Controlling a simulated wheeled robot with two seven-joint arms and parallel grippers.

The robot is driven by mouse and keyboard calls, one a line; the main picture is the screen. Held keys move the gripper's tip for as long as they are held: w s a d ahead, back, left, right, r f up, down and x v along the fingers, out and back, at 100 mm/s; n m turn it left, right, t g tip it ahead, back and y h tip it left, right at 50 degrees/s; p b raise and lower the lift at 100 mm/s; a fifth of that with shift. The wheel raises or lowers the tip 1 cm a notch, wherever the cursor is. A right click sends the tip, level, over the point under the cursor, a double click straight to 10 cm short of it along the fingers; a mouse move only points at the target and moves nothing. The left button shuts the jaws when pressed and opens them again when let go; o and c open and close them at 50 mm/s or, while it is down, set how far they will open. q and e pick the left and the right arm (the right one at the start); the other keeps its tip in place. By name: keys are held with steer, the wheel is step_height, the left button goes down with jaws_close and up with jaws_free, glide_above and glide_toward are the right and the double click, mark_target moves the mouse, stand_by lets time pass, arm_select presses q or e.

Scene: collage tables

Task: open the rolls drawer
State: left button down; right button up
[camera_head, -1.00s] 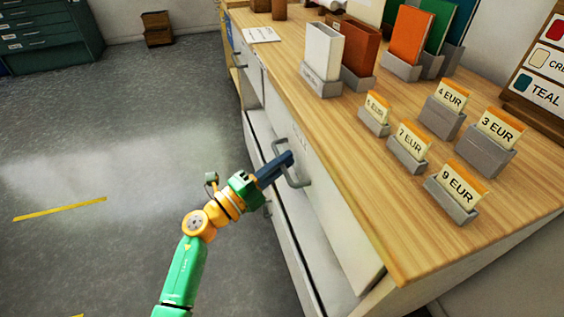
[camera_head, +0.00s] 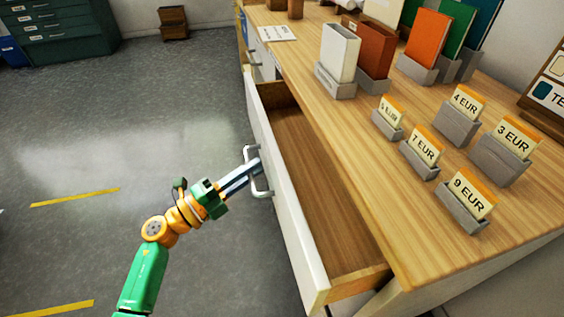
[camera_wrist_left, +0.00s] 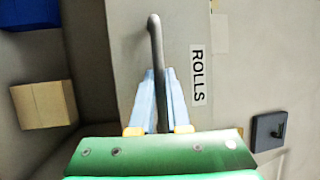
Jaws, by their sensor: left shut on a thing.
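The rolls drawer (camera_head: 318,190) stands pulled well out of the wooden-topped counter, and its bare wooden inside shows from above. Its pale front carries a ROLLS label (camera_wrist_left: 197,75) in the left wrist view. A grey bar handle (camera_head: 260,172) sits on the front and also shows in the left wrist view (camera_wrist_left: 155,45). My left gripper (camera_head: 250,172) is shut on this handle, with a finger on each side of the bar. My right gripper is not in view.
The counter top (camera_head: 345,130) holds several price cards in grey stands and a white binder (camera_head: 340,52) beside coloured ones. A green cabinet (camera_head: 60,30) stands far left. The grey floor (camera_head: 110,130) left of the drawer is clear.

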arm_select(q)
steer(key=s+a+b, duration=0.2)
steer(key=s+a, duration=0.1)
steer(key=a, duration=0.6)
steer(key=s+a+b, duration=0.2)
steer(key=a, duration=0.7)
steer(key=shift+s+b, duration=0.4)
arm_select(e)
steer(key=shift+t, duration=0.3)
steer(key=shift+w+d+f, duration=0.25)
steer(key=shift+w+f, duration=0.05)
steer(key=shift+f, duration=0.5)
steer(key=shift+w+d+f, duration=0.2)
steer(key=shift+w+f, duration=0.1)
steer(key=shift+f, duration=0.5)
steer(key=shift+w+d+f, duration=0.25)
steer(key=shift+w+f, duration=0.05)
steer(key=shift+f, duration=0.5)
arm_select(q)
steer(key=shift+r, duration=0.1)
steer(key=c, duration=1.2)
jaws_free()
steer(key=shift+o, duration=0.2)
steer(key=b+v, duration=0.1)
steer(key=v, duration=0.6)
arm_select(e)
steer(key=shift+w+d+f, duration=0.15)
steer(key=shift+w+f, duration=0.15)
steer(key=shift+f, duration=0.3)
